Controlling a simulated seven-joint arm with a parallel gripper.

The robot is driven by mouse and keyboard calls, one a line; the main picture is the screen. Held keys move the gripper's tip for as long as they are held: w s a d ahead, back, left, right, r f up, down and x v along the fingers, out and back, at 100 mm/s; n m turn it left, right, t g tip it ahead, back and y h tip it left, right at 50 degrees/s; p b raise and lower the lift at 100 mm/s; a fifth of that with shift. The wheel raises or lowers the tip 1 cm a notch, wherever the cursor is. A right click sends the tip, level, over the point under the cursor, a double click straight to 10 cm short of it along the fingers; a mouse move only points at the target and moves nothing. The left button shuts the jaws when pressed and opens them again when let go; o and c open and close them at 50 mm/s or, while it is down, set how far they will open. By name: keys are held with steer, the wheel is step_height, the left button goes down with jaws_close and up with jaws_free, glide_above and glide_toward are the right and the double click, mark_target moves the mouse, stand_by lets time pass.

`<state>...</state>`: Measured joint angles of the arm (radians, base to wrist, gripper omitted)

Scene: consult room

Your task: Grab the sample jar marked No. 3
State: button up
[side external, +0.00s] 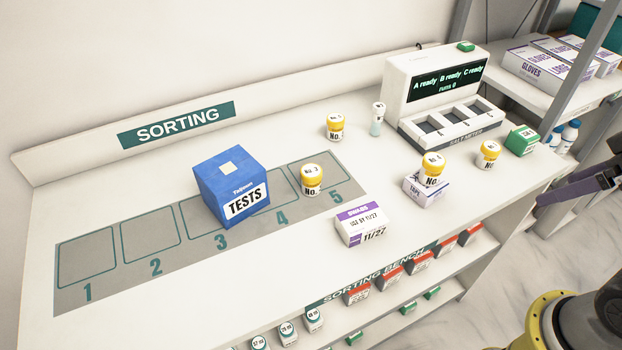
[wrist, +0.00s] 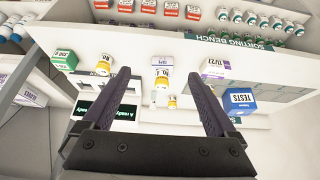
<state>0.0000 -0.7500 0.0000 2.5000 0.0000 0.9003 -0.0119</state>
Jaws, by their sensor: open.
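The jar marked No. 3 (side external: 311,181) has a yellow lid and a white label. It stands upright on the grey numbered mat (side external: 87,296), around the left edge of compartment 5, just right of the blue TESTS box (side external: 231,185).
Similar yellow-lidded jars stand at the back (side external: 335,128), on a tape box (side external: 432,172) and at the right (side external: 488,155). A swabs box (side external: 361,224) stands in front of the No. 3 jar. A meter (side external: 436,90), a small vial (side external: 377,119) and a green box (side external: 521,140) stand behind or right.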

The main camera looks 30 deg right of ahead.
steer(key=w+a+r+n, duration=0.1)
steer(key=w+r+n, duration=0.6)
steer(key=r, duration=0.4)
steer(key=n+g, duration=0.6)
steer(key=n, duration=0.2)
glide_above(311, 170)
step_height(311, 170, down, 17)
steer(key=f, duration=0.7)
steer(key=shift+d+f, duration=0.25)
steer(key=shift+f, duration=0.05)
steer(key=shift+a+f, duration=0.15)
steer(key=shift+f, duration=1.35)
steer(key=shift+a+f, duration=0.1)
steer(key=shift+f, duration=1.4)
